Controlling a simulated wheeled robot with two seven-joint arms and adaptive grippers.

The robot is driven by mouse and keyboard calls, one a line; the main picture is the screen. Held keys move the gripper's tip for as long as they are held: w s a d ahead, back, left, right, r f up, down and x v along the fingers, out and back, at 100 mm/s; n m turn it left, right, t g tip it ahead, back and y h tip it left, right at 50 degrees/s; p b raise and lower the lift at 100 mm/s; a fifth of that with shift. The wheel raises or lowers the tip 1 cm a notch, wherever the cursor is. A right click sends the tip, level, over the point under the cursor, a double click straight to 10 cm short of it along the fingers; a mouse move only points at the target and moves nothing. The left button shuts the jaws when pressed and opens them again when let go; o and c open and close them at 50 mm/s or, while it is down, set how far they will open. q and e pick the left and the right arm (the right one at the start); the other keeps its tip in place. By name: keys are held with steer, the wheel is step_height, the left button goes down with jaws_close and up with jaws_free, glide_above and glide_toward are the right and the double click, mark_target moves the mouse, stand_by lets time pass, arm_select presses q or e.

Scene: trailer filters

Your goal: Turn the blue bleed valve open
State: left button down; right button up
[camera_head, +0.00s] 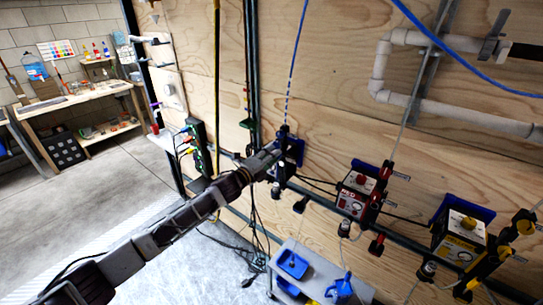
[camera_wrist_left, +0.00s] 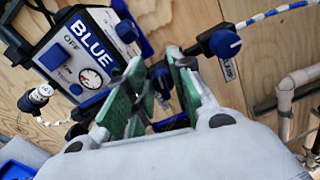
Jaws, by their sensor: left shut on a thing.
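The blue filter unit (camera_head: 293,150) is on the plywood wall, partly hidden by my left arm in the head view. In the left wrist view, its dark box (camera_wrist_left: 83,52) reads BLUE and OFF and has a round gauge. My left gripper (camera_head: 274,156) is at this unit. In the left wrist view, the green-padded fingers (camera_wrist_left: 158,92) are shut on a small dark and blue part beside the box, which looks like the blue bleed valve (camera_wrist_left: 170,123). The fingers hide most of it. A blue round knob (camera_wrist_left: 225,43) is on the line to the right, apart from the fingers. My right gripper is out of view.
A red unit (camera_head: 357,190) and a yellow unit (camera_head: 459,236) are along the same dark rail to the right. A grey trolley (camera_head: 318,275) with a blue bin (camera_head: 292,264) stands below. Cables hang by the wall. A workbench (camera_head: 75,103) is at the far left.

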arm_select(q)
steer(key=shift+f+n, duration=0.15)
steer(key=shift+n, duration=1.15)
steer(key=c, duration=1.4)
jaws_free()
steer(key=shift+a, duration=0.1)
steer(key=shift+c, duration=0.2)
steer(key=shift+s, duration=0.1)
steer(key=v, duration=1.1)
steer(key=shift+s+a, duration=0.25)
steer(key=shift+s, duration=0.05)
steer(key=shift+n, duration=0.4)
